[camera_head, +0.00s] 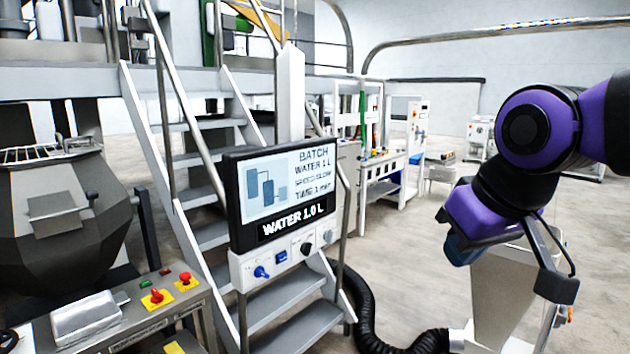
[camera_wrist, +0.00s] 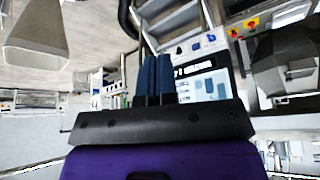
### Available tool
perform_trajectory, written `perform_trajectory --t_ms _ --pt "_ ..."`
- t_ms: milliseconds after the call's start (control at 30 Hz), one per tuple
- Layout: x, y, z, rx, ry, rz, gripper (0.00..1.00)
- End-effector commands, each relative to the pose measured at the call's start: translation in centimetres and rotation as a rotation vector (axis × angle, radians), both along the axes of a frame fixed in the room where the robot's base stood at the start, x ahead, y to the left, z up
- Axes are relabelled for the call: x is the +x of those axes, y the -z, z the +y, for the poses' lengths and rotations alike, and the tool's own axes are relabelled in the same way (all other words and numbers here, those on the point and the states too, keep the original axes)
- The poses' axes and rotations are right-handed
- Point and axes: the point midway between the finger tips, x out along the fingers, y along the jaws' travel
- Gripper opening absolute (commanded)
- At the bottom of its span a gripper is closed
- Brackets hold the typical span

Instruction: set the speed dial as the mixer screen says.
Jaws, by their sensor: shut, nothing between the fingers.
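The mixer screen (camera_head: 283,185) stands on a post by the stairs. It lists "BATCH", "WATER 1 L", a small line that seems to read "SPEED SLOW", and a time line; a black bar below reads "WATER 1.0 L". The control panel (camera_head: 285,258) under it has a blue knob (camera_head: 261,272), a blue button (camera_head: 281,256), a black dial (camera_head: 306,248) and a small control at right. Their labels are too small to read. My gripper (camera_wrist: 152,60) is shut and empty, apart from the panel. The screen shows upside down in the wrist view (camera_wrist: 206,86).
A dark mixer bowl (camera_head: 62,215) and a console (camera_head: 150,310) with red buttons stand at left. Metal stairs (camera_head: 205,190) rise behind the screen. A black hose (camera_head: 375,335) and a pale hopper (camera_head: 500,290) are at right.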

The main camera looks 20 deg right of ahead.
Motion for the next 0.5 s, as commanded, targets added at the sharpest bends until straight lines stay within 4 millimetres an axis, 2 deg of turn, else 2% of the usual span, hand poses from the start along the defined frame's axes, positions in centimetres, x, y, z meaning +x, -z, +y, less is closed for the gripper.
perform_trajectory --t_ms 367,400,500 --pt "0.00 0.00 0.00 0.000 0.000 0.000 0.00" --pt "0.00 0.00 0.00 0.000 0.000 0.000 0.02" --pt "0.31 -0.02 -0.05 -0.003 0.003 -0.003 0.25"
